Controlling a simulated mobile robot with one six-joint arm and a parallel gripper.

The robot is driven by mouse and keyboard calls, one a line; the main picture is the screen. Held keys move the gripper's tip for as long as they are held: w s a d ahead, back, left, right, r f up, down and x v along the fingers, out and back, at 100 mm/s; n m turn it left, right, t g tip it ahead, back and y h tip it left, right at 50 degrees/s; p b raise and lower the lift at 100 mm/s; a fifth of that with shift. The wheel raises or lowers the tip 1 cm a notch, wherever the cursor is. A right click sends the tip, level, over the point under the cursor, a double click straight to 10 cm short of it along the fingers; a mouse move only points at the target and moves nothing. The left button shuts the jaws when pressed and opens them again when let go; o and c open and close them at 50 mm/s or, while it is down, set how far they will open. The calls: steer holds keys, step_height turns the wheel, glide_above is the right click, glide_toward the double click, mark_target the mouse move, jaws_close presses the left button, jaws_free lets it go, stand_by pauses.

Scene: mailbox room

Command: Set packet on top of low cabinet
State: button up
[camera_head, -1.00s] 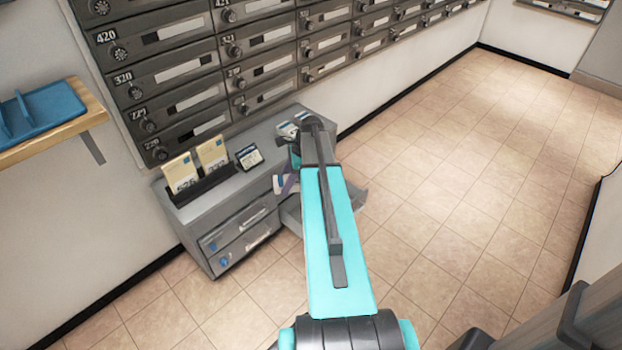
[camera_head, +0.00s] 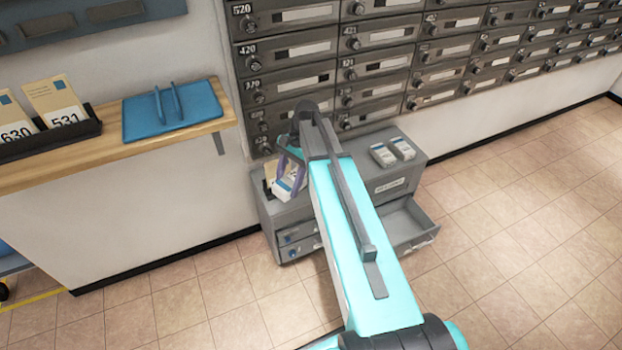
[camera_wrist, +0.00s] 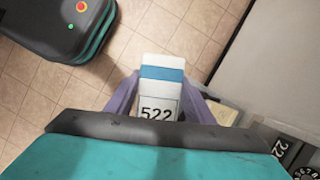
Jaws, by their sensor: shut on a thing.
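My gripper (camera_head: 290,174) is shut on a white packet with a blue band (camera_head: 284,188). In the wrist view the packet (camera_wrist: 162,75) shows the number 522 and sits between the two purple fingers (camera_wrist: 160,92). In the head view the packet appears in front of the left part of the grey low cabinet (camera_head: 420,160), under the mailboxes. I cannot tell its height above the cabinet or whether it touches anything. My arm hides the cabinet's middle.
Two small white packets (camera_head: 383,154) lie on the cabinet's right part. An open drawer (camera_head: 412,226) juts out below. A card holder is partly hidden behind the held packet. A wooden shelf (camera_head: 195,134) with a blue tray (camera_head: 172,110) is at left.

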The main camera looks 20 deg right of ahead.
steer(key=s+a+r+n+g+p, duration=0.1)
steer(key=a+r+n+p, duration=0.1)
steer(key=a+r, duration=0.3)
steer(key=a+n, duration=0.1)
steer(key=a, duration=0.1)
steer(key=shift+a+r+h+p, duration=0.3)
steer(key=shift+a+p, duration=0.1)
steer(key=shift+s, duration=0.1)
